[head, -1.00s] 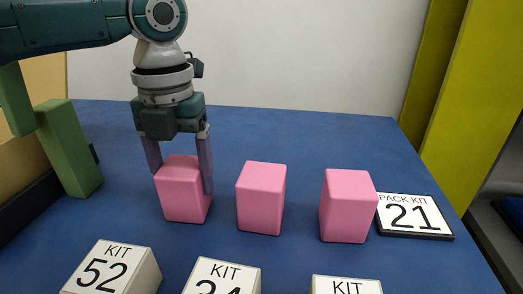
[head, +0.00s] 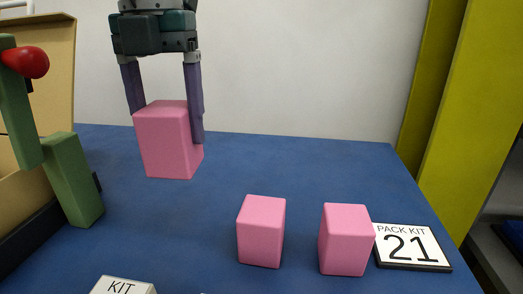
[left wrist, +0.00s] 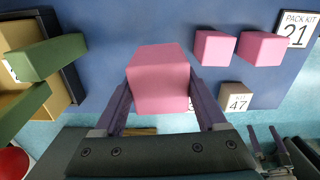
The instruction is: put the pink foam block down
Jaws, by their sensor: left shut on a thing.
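A pink foam block (head: 165,140) is held between the two purple fingers of my left gripper (head: 165,105). The block is upright and raised above the blue table, at the left of the head view. In the left wrist view the same block (left wrist: 158,78) sits between the fingertips of my left gripper (left wrist: 160,95). Two more pink foam blocks, a middle one (head: 261,231) and a right one (head: 345,240), stand on the table to the right, apart from the gripper. My right gripper cannot be made out in the head view.
The blue table (head: 300,165) is clear behind the two standing blocks. A "PACK KIT 21" sign (head: 411,247) lies at the right. A green upright piece (head: 72,180) and an open tan case (head: 55,70) are at the left. A white "KIT" block (head: 122,286) shows at the front edge.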

